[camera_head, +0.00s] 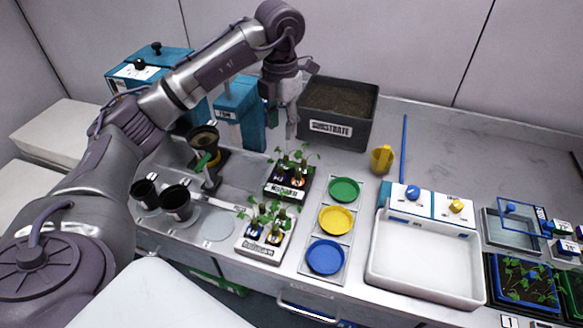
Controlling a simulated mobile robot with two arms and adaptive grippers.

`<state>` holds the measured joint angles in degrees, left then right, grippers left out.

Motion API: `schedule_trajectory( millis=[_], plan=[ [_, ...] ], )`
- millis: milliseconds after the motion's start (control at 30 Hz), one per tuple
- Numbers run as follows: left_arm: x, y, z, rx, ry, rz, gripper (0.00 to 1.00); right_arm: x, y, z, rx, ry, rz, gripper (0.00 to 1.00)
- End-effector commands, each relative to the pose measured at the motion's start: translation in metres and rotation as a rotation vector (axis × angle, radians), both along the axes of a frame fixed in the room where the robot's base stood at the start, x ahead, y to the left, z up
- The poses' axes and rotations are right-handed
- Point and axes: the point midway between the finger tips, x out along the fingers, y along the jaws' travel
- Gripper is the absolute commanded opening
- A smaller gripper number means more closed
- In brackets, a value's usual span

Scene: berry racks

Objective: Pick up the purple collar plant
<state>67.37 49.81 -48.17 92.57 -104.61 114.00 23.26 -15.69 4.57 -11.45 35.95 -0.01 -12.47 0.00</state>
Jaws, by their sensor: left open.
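My left arm comes in from the left, and its open gripper (291,130) points down, empty, above the far plant rack. The far dark rack (287,192) holds small leafy seedlings (291,160) with coloured collars, one of them orange (298,181). The near white rack (262,249) holds more seedlings (264,210) with dark blue and yellow collars. The collars are small and partly covered by leaves, so I cannot tell which plant has the purple one. My right gripper is not in view.
A dark substrate bin (338,112) stands close behind the gripper. Green (344,190), yellow (336,220) and blue (326,257) dishes lie right of the racks. A white basin (425,260) is further right. Black cups (178,203) stand at left.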

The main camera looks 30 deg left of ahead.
Motion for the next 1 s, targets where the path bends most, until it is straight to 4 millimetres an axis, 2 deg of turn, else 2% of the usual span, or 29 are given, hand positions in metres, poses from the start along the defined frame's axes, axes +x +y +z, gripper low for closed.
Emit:
schedule_trajectory(
  millis=[133, 300, 400, 533, 667, 800, 1000],
  plan=[
    [-0.001, 0.001, -0.018, 0.003, 0.006, 0.002, 0.44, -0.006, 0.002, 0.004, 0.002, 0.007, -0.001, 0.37],
    [-0.002, 0.001, -0.053, 0.002, 0.007, 0.002, 0.44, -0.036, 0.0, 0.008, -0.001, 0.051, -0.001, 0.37],
    [-0.002, 0.001, -0.069, 0.002, 0.006, 0.001, 0.44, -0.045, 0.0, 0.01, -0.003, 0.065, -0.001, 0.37],
    [-0.001, 0.001, -0.082, 0.001, 0.003, 0.0, 0.44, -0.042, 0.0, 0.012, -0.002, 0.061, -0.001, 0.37],
    [-0.002, 0.002, -0.089, 0.001, 0.003, 0.001, 0.44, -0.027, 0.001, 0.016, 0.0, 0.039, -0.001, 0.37],
    [-0.003, 0.004, -0.108, 0.0, 0.006, 0.001, 0.44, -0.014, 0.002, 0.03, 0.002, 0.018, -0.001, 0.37],
    [-0.003, 0.004, -0.134, 0.001, 0.003, 0.0, 0.44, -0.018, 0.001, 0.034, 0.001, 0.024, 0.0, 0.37]
  ],
)
